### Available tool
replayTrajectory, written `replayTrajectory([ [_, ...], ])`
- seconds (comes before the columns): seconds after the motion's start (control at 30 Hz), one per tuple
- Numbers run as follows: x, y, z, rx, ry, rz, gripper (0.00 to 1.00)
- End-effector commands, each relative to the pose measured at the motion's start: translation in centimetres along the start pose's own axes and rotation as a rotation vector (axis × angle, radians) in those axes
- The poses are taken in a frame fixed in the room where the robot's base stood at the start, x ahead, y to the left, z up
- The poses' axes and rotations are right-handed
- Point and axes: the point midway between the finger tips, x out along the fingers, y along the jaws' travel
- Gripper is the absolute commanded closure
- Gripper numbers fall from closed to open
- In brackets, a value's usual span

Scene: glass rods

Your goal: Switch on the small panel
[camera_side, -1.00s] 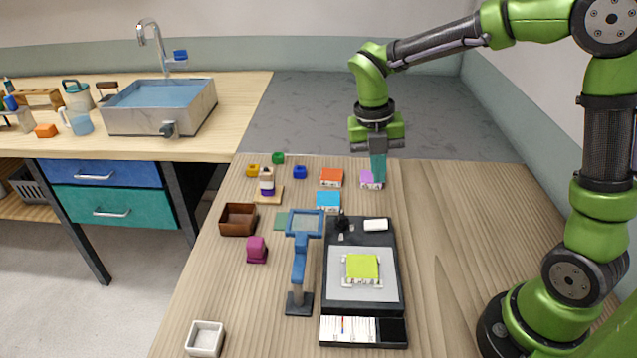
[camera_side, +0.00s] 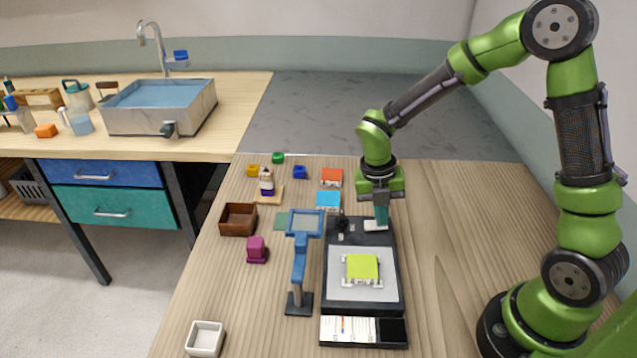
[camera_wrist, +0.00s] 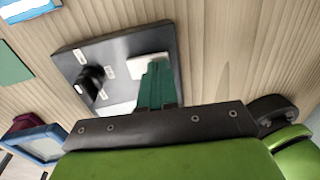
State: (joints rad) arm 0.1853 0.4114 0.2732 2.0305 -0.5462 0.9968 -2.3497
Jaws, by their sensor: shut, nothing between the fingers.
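A black panel (camera_side: 333,236) with a light grey plate (camera_side: 334,290) lies on the wooden table. At its far end are a black knob (camera_side: 342,222) and a white switch (camera_side: 369,226). My gripper (camera_side: 382,225) points down at the white switch, its teal fingers shut with nothing between them. In the wrist view the fingertips (camera_wrist: 158,66) overlap the near part of the white switch (camera_wrist: 148,60); I cannot tell whether they touch it. The knob (camera_wrist: 92,82) stands to their left. A yellow-green block (camera_side: 362,266) sits in a white frame on the grey plate.
A blue magnifier stand (camera_side: 299,262) rises just left of the panel. Orange (camera_side: 331,177) and blue (camera_side: 328,201) blocks lie beyond it. A brown box (camera_side: 238,219), magenta object (camera_side: 256,250) and white dish (camera_side: 205,339) are farther left. The table right of the panel is clear.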

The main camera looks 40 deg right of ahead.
Motion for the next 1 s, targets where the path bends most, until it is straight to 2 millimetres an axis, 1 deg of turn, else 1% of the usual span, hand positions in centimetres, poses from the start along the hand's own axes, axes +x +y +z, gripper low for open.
replayTrajectory([
  [0.07, 0.1, 0.0, 0.0, 0.0, 0.0, 0.0, 1.0],
  [0.13, 0.5, -0.2, 0.0, 0.001, 0.002, -0.002, 1.0],
  [0.43, 0.6, -0.1, 0.0, -0.001, 0.001, -0.002, 1.0],
  [0.77, 0.1, 1.4, -0.1, -0.007, 0.0, 0.004, 1.0],
  [1.0, 0.0, 1.4, 0.0, -0.002, 0.0, 0.001, 1.0],
])
